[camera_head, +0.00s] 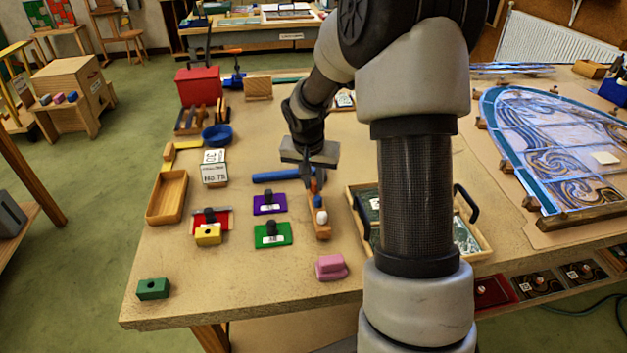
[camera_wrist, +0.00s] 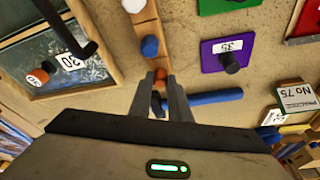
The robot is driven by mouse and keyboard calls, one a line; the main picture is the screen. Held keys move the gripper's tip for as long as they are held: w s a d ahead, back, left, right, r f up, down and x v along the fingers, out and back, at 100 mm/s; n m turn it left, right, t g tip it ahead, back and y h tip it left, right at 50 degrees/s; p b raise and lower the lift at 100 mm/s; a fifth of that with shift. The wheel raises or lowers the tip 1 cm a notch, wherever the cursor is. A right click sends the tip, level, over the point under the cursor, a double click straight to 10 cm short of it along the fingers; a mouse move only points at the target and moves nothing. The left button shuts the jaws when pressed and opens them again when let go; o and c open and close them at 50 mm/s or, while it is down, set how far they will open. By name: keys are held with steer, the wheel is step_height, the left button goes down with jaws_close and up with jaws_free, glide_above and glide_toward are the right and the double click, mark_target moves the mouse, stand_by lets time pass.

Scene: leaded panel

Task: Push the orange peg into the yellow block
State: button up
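The orange peg (camera_head: 314,187) stands at the far end of a narrow wooden rack (camera_head: 322,232), in line with a blue peg (camera_head: 318,200) and a white peg (camera_head: 321,217). My gripper (camera_head: 311,180) is low over that end of the rack. In the wrist view my fingertips (camera_wrist: 162,82) lie on either side of the orange peg (camera_wrist: 160,77), close to it. Whether they press on it cannot be told. The yellow block (camera_head: 208,234), with a dark hole in its face, sits at the left, in front of a red piece.
A blue rod (camera_head: 276,175) lies beside the rack's far end. Purple (camera_head: 270,204) and green (camera_head: 273,235) plates with dark knobs stand between rack and yellow block. A tray with a black handle (camera_head: 466,211) is close at right. A pink block (camera_head: 331,267) is in front.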

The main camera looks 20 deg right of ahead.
mark_target(313, 184)
steer(key=shift+o, duration=1.4)
jaws_close()
steer(key=shift+r+p, duration=0.5)
steer(key=shift+r, duration=0.4)
steer(key=shift+r+p, duration=0.9)
steer(key=shift+r, duration=0.7)
jaws_free()
jaws_close()
